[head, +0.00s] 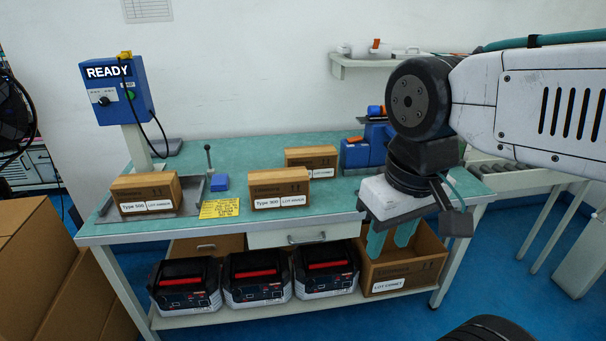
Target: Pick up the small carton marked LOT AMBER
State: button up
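Three small brown cartons stand on the green-topped workbench (250,222). The left carton (150,188), labelled Type 500, sits on a grey tray. The middle carton (281,184), labelled Type 900, stands on the bench top. The back carton (312,156) is behind it, and its label is partly hidden. Their small lot labels are too small to read surely. My gripper (390,240) points down at the bench's right front, with its two teal fingers apart and nothing between them. It is right of all three cartons.
A blue READY box (117,90) on a post and a small lever (208,157) stand at the left. A blue device (365,145) is at the back right. An open box (400,275), apparently marked LOT COMET, sits on the lower shelf beside several black cases. A roller conveyor (515,172) is at right.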

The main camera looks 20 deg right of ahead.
aim_at(146, 192)
jog(key=u, duration=0.2)
jog(key=k, duration=0.3)
jog(key=u, duration=1.45)
jog(key=i, duration=1)
jog(key=z, duration=0.8)
jog(key=i, duration=0.65)
jog(key=z, duration=1.05)
jog(key=i, duration=0.35)
jog(key=z, duration=0.25)
